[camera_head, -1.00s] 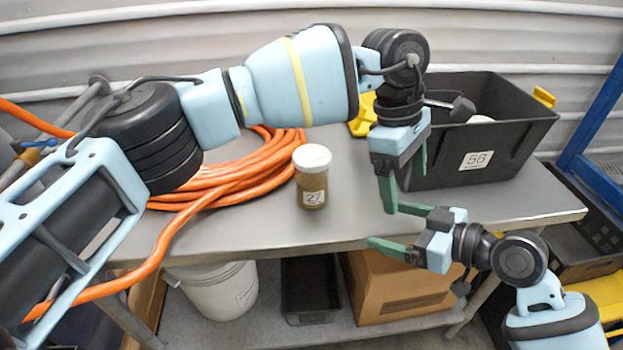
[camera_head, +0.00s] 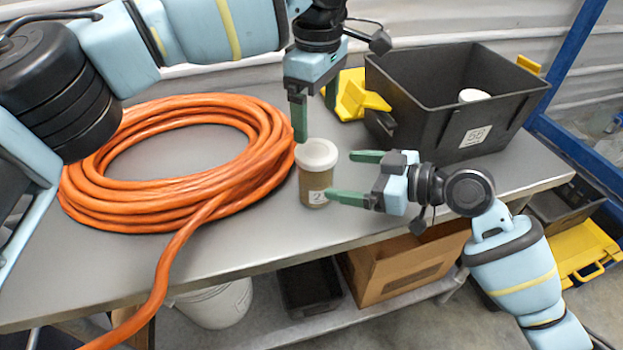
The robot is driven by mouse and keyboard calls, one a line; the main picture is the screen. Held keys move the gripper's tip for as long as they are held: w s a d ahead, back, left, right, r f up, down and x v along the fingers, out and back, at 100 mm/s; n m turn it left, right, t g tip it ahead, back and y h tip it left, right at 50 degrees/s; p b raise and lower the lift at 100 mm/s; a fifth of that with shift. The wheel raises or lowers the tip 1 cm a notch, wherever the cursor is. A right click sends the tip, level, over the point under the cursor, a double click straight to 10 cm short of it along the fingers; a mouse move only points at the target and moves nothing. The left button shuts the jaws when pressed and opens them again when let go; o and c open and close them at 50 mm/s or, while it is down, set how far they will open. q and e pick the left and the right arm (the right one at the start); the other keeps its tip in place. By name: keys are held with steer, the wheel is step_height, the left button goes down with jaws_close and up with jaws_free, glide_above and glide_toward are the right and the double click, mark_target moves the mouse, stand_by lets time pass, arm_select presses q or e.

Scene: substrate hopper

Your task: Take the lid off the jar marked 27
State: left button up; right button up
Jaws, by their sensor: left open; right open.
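The jar marked 27 (camera_head: 314,187) stands upright on the grey table, brownish inside, with a label partly covered by a finger of my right gripper. Its white lid (camera_head: 317,153) is on top. My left gripper (camera_head: 314,118) points down, open, just above and behind the lid; one green finger is at the lid's left, the other is farther right and behind. My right gripper (camera_head: 348,177) is open and comes in from the right, its green fingers level with the jar, the lower one in front of the jar's right side. I cannot tell whether it touches.
An orange hose coil (camera_head: 180,178) lies left of the jar. A black bin marked 56 (camera_head: 440,120), with a white-lidded item (camera_head: 473,95) inside, stands at the right. A yellow object (camera_head: 357,95) lies behind. A cardboard box (camera_head: 410,265) and a white bucket (camera_head: 218,303) are below the table.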

mark_target(316, 171)
steer(key=shift+x, duration=3.95)
steer(key=c, duration=1.4)
arm_select(q)
steer(key=shift+c, duration=1)
arm_select(e)
steer(key=c, duration=0.4)
arm_select(q)
steer(key=shift+m, duration=0.4)
arm_select(e)
jaws_close()
arm_select(q)
steer(key=m, duration=0.3)
steer(key=shift+m, duration=0.3)
steer(key=m, duration=0.4)
steer(key=shift+m, duration=0.3)
